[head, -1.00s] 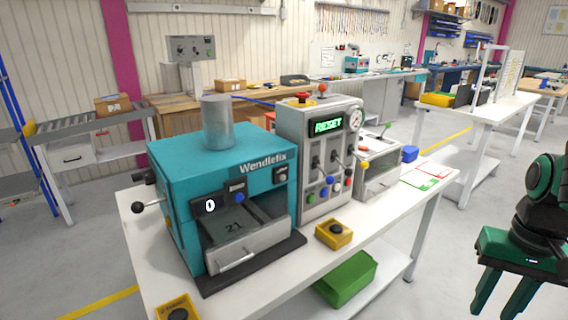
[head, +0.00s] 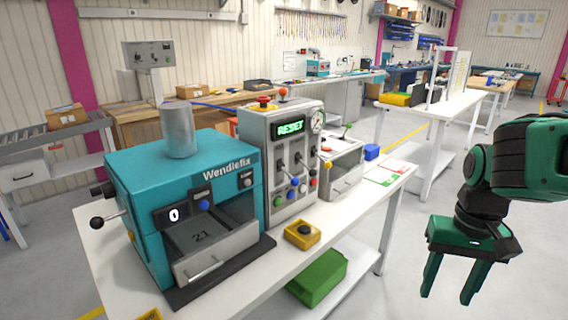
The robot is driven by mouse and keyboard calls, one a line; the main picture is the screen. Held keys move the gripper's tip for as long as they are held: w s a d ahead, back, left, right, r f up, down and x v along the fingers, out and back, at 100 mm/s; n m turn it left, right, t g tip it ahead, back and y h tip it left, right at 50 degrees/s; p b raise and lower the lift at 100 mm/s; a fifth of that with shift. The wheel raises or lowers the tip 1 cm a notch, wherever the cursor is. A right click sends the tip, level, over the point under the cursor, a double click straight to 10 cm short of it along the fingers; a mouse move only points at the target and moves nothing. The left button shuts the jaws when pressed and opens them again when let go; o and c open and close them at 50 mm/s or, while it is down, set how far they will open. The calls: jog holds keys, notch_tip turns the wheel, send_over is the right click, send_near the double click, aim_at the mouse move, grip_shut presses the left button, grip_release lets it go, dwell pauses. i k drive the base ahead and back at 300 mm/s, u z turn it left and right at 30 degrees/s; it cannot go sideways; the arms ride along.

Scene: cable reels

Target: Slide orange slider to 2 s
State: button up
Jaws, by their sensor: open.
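My gripper (head: 447,292) hangs at the right of the head view, fingers pointing down, open and empty. It is over the floor, well apart from the workbench and its machines. A grey control panel (head: 290,165) stands on the bench with levers, coloured buttons and a lit RESET display. A small yellow-orange knob (head: 327,164) shows at its right edge; I cannot tell whether it is the orange slider. A small orange-yellow part (head: 131,236) also shows on the left side of the teal Wendlefix machine (head: 190,175). No 2 s marking is readable.
A green bin (head: 318,278) sits on the lower shelf. Floor between bench and gripper is clear.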

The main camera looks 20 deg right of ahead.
aim_at(282, 91)
jog(key=z, duration=2)
jog(key=i, duration=0.8)
jog(key=u, duration=2.4)
